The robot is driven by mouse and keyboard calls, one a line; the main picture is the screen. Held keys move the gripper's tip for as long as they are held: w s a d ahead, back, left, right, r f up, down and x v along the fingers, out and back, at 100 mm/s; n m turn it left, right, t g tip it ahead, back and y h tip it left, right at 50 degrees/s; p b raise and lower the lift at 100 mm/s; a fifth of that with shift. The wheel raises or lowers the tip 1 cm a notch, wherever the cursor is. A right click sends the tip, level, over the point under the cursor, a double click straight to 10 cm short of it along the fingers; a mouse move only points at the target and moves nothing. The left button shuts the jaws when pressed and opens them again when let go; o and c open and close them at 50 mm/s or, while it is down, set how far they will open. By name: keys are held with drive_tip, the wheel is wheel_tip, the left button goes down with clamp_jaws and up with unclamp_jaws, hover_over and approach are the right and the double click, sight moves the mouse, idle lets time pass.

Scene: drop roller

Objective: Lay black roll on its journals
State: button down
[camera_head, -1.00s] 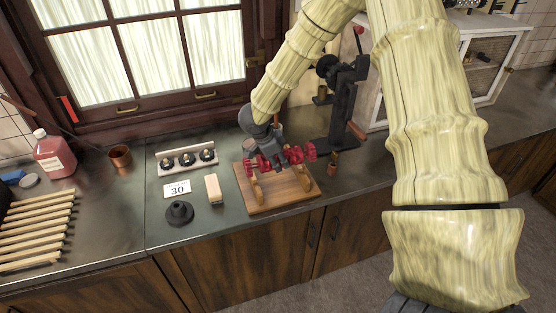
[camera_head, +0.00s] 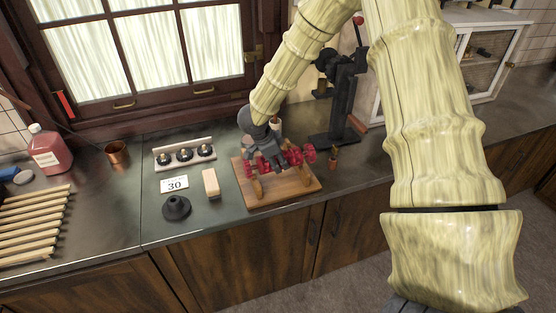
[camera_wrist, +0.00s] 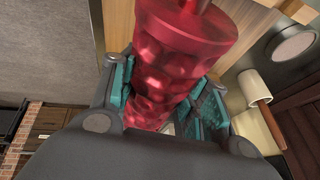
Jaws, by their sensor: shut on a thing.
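A red, knobbed roll (camera_head: 295,158) with narrow ends lies across the upper part of a wooden stand (camera_head: 285,194). No black roll of this shape shows. My gripper (camera_head: 268,162) comes down over the roll's left-middle part and is shut on it. In the wrist view the red roll (camera_wrist: 170,65) runs between teal finger pads (camera_wrist: 165,95), its shaft end at the top. The stand's front supports (camera_head: 257,187) rise near the roll. I cannot tell whether the roll's shaft touches them. My gripper hides part of the roll.
A dark lever press (camera_head: 342,95) stands behind right. A small brown bottle-like item (camera_head: 333,158) is at right.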

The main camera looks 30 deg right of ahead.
drive_tip(key=shift+f+b, duration=1.55)
drive_tip(key=shift+f, duration=1.2)
drive_tip(key=c, duration=0.6)
unclamp_jaws()
drive_tip(key=shift+b, duration=0.3)
drive_tip(key=shift+c, duration=0.2)
drive_tip(key=shift+f, duration=0.15)
drive_tip(key=v, duration=1.2)
